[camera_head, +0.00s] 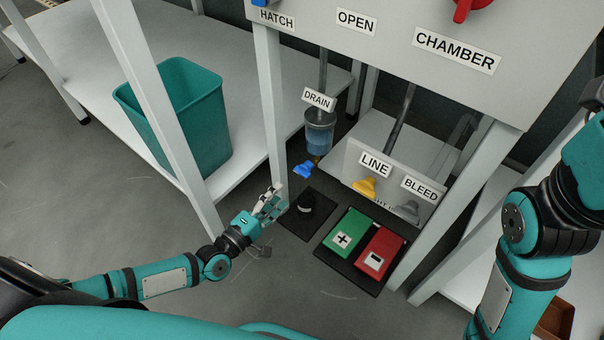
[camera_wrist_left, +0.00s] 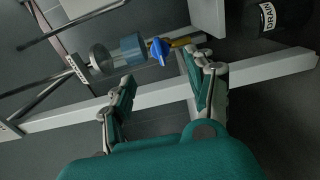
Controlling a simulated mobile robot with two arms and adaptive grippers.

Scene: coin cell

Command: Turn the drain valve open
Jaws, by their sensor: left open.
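The drain valve's blue handle (camera_head: 303,170) sits below a clear bowl (camera_head: 319,132) holding bluish liquid, under the DRAIN label (camera_head: 319,98). In the left wrist view the blue handle (camera_wrist_left: 160,51) shows beyond the fingertips, on a brass-coloured stem beside the bowl (camera_wrist_left: 130,48). My left gripper (camera_head: 272,203) is open and empty, below and left of the handle and apart from it. In the left wrist view the open fingers (camera_wrist_left: 157,75) point towards the handle, which lies nearer the right finger. My right arm shows at the right, but its gripper is not visible.
A white frame leg (camera_head: 269,100) stands just left of the valve. A black cylinder (camera_head: 306,202) stands on a dark mat close to my left gripper. Green (camera_head: 347,234) and red (camera_head: 379,250) pads lie right of it. Yellow LINE (camera_head: 364,187) and grey BLEED (camera_head: 407,209) handles are further right.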

